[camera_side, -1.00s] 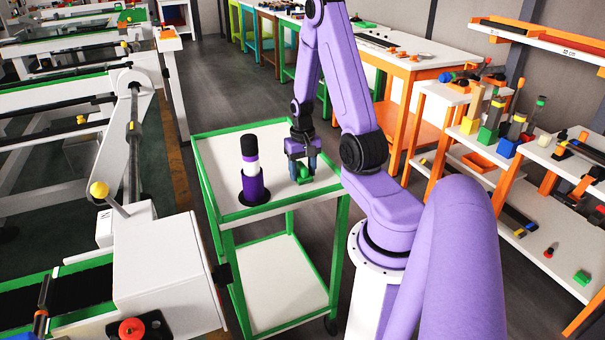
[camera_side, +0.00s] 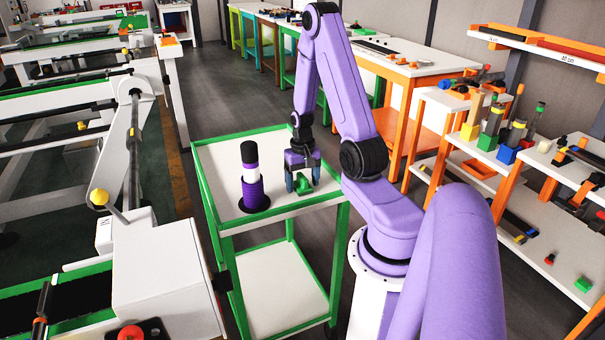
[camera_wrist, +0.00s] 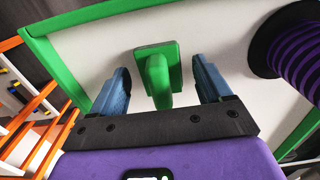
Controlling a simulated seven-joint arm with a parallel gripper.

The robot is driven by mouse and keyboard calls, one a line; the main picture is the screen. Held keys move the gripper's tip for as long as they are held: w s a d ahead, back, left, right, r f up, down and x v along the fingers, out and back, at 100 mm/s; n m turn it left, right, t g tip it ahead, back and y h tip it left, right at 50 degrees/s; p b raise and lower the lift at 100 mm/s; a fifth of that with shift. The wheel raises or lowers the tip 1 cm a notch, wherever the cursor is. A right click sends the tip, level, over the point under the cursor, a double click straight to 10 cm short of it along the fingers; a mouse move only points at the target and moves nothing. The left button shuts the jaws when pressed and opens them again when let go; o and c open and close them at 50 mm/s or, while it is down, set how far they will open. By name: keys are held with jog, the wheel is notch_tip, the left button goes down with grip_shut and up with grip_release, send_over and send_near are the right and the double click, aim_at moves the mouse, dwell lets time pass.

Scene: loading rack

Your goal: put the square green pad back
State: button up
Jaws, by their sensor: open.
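The square green pad (camera_side: 304,186) has a green upright grip on it. It appears to rest on the white top of the green-edged cart (camera_side: 218,165), near the cart's right side. In the wrist view the pad (camera_wrist: 158,72) sits between my fingers, its grip pointing towards my palm. My gripper (camera_side: 303,182) is open around it, pointing down. The wrist view shows my gripper (camera_wrist: 160,72) with a clear gap between each blue finger and the pad. The pad's underside is hidden.
A purple, white and black column (camera_side: 252,187) stands on a dark round base left of my gripper; it also shows in the wrist view (camera_wrist: 303,55). White shelves (camera_side: 545,225) with colored blocks stand at the right.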

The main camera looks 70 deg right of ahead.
aim_at(303, 176)
notch_tip(303, 176, up, 12)
jog(key=w+a+r+n, duration=0.2)
jog(key=w+a+n, duration=0.25)
jog(key=a, duration=0.45)
jog(key=s+a+r+n, duration=0.1)
jog(key=s+a+n, duration=0.1)
jog(key=a+n, duration=0.65)
jog(key=s+a+r+n, duration=0.2)
jog(key=s+a+n, duration=0.6)
jog(key=s+a, duration=0.6)
jog(key=shift+s+a+r+n, duration=0.2)
jog(key=shift+s+a+n, duration=0.15)
jog(key=shift+a, duration=0.25)
